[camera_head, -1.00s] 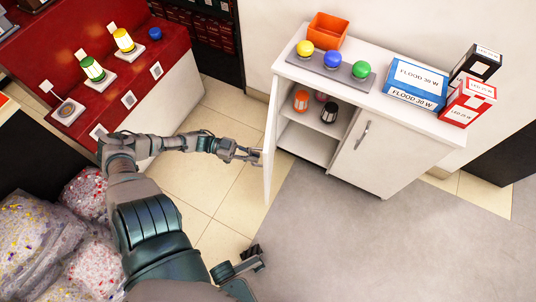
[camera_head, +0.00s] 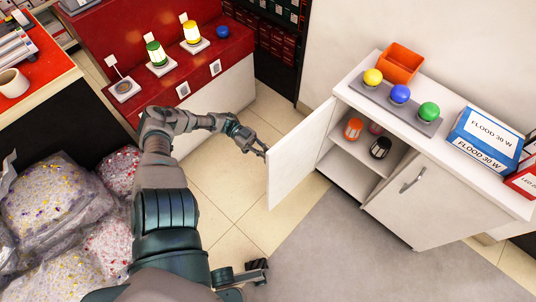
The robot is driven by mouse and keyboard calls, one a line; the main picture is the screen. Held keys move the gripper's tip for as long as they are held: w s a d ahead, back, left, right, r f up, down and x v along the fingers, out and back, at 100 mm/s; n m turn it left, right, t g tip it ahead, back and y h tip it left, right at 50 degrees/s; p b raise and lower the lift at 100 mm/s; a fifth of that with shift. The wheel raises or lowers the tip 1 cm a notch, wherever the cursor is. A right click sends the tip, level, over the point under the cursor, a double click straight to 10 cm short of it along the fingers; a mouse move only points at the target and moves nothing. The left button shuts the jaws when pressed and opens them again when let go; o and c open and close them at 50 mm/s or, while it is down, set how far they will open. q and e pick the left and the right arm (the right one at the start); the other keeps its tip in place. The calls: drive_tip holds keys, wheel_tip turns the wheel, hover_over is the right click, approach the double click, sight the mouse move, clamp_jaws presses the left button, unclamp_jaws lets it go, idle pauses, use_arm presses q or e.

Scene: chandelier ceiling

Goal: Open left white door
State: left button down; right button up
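The left white door (camera_head: 298,157) of the white cabinet stands swung well open, its free edge toward the left and front. My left gripper (camera_head: 258,148) is at the upper free corner of this door, on its outer side. Its fingers look apart, with nothing visible between them; I cannot tell whether they touch the door. The right white door (camera_head: 410,205), with a metal handle, is shut. Part of what looks like my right gripper (camera_head: 256,272) shows low in the middle, away from the cabinet; its fingers are not clear.
The open compartment holds an orange lamp (camera_head: 353,129) and a black lamp (camera_head: 380,148). An orange bin (camera_head: 400,64), coloured bulbs and blue boxes (camera_head: 485,138) stand on the cabinet top. A red display counter (camera_head: 160,60) and bagged goods (camera_head: 60,205) are at left. The floor before the door is clear.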

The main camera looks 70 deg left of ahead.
use_arm(q)
drive_tip(key=shift+w+r, duration=0.25)
drive_tip(key=shift+r, duration=0.05)
drive_tip(key=c, duration=1.2)
unclamp_jaws()
drive_tip(key=shift+d, duration=0.1)
drive_tip(key=shift+s+f, duration=0.1)
drive_tip(key=shift+v, duration=6)
drive_tip(key=shift+f, duration=0.15)
